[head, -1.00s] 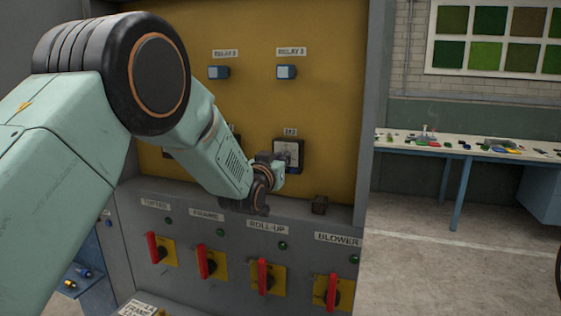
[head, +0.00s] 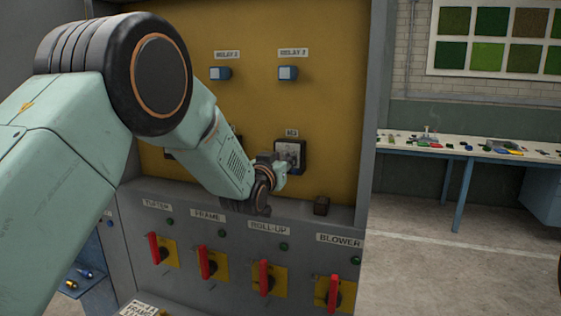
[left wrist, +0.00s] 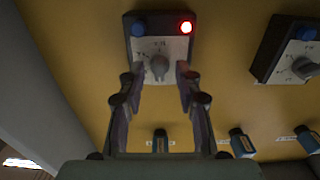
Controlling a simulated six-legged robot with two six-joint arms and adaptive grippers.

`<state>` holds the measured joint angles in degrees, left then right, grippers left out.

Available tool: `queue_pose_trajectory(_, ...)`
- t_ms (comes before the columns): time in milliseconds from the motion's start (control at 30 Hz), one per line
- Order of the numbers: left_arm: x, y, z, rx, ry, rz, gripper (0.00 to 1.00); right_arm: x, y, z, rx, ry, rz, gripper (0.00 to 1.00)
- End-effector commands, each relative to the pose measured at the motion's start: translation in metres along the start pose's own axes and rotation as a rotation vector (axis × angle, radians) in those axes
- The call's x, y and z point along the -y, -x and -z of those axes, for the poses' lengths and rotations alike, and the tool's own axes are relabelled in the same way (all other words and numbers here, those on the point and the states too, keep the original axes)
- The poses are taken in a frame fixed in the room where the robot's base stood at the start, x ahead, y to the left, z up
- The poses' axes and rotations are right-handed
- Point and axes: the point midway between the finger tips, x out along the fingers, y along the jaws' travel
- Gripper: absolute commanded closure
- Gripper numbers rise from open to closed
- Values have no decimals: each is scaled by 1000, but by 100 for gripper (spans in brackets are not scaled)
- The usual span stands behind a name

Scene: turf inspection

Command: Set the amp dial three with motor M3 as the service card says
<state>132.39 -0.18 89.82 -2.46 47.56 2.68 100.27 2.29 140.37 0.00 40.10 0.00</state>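The M3 amp dial (head: 290,153) is a dark-framed box with a pale face on the yellow panel, below the M3 label (head: 292,133). In the left wrist view its grey knob (left wrist: 158,68) sits between my left gripper's fingers. A red lamp (left wrist: 186,27) glows on the box beside a dark blue button or lamp (left wrist: 139,29). My left gripper (head: 281,166) is at the dial; in the wrist view its two fingers (left wrist: 163,78) are spread, with gaps to the knob. The scale marks are too small to read. My right gripper is not in view.
A second dial box (left wrist: 295,62) is beside it, mostly hidden by my arm in the head view. Red-handled switches (head: 264,278) line the lower panel. A white card or sign (head: 139,308) is cut off at the bottom. A bench (head: 470,146) stands right.

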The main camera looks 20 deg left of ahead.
Motion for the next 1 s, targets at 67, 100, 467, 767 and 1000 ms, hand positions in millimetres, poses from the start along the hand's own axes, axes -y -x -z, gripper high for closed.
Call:
queue_pose_trajectory(67,0,3,0,1,0,0,66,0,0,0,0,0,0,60)
queue_pose_trajectory(100,0,6,0,1,0,0,66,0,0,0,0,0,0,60)
queue_pose_trajectory(467,0,56,1,0,0,0,66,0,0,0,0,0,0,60)
queue_pose_trajectory(767,0,101,0,0,0,0,66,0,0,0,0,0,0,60)
queue_pose_trajectory(1000,0,118,0,-1,0,0,66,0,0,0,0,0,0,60)
